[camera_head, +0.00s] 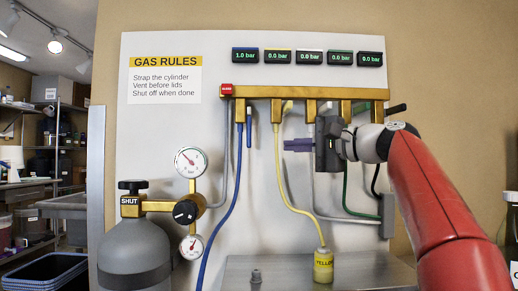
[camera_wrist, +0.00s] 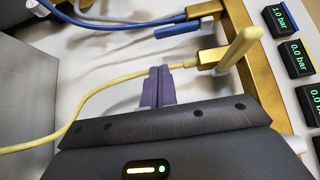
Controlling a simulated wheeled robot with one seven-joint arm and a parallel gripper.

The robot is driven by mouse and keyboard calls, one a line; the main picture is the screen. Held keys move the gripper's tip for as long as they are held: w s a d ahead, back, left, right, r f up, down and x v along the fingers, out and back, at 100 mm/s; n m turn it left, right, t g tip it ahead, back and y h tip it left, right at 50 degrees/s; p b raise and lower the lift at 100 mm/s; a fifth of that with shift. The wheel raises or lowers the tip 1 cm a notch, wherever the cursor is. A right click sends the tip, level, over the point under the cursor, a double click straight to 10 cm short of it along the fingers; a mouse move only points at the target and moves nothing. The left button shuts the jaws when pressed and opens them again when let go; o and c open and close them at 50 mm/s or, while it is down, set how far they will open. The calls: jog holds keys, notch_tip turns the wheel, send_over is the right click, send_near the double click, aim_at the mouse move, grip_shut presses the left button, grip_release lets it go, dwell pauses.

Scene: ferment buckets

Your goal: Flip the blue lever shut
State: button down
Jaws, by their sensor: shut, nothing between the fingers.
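The blue lever (camera_head: 249,126) hangs down below the brass manifold, beside and roughly parallel to the blue hose (camera_head: 237,160). In the wrist view the blue lever (camera_wrist: 178,30) lies along the blue hose (camera_wrist: 130,20), past the yellow valve. My gripper (camera_head: 286,145) has its purple fingers shut and empty, pointing left below the manifold. In the head view it is to the right of the blue lever and apart from it, near the yellow hose. In the wrist view the shut fingertips (camera_wrist: 157,70) are close to the yellow hose.
The yellow hose (camera_head: 281,180) hangs there too. The first display (camera_head: 245,55) reads 1.0 bar. A grey cylinder (camera_head: 136,245) stands lower left.

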aim_at(249, 127)
jog(key=shift+s, duration=0.15)
jog(key=p+x, duration=0.2)
jog(key=x, duration=0.8)
jog(key=shift+p, duration=0.35)
